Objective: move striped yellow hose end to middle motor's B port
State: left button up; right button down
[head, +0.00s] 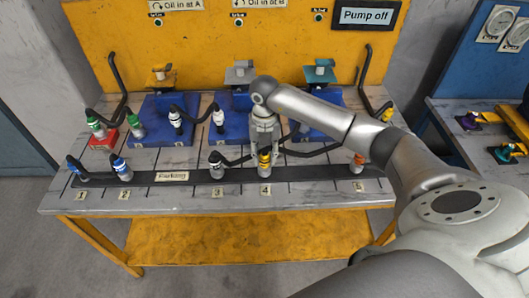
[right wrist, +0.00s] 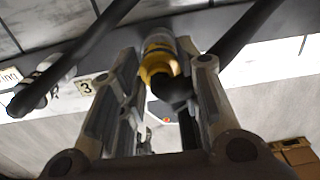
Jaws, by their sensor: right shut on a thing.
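The yellow hose end (head: 264,158) is at parking place 4 on the dark strip. My right gripper (head: 264,143) is above it with its fingers closed on it. In the right wrist view the yellow hose end (right wrist: 158,58), with a pale band, is between the two fingers (right wrist: 155,85). I cannot tell whether it touches the strip. The middle motor (head: 239,73) stands on a blue block (head: 228,102) behind the gripper. A black-and-white hose end (head: 218,118) is at this block's front left. My right arm and gripper hide the block's front right, and no B port shows clearly.
A dark-banded hose end (head: 215,160) stands at place 3, close left of the gripper. An orange one (head: 360,160) is at place 5. Blue ends (head: 122,168) are at left. Black hoses (head: 310,152) lie around the gripper. A yellow panel (head: 200,50) rises behind.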

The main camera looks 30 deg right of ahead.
jog(key=shift+r, duration=0.2)
jog(key=shift+r, duration=0.15)
jog(key=shift+s+r+p, duration=0.1)
jog(key=shift+s+p, duration=0.05)
jog(key=shift+p, duration=0.15)
jog(key=shift+w+r+p, duration=0.2)
jog(key=shift+r+p, duration=0.3)
jog(key=shift+r, duration=0.1)
jog(key=shift+s+r+p, duration=0.1)
jog(key=shift+r+p, duration=0.35)
jog(key=shift+r, duration=0.35)
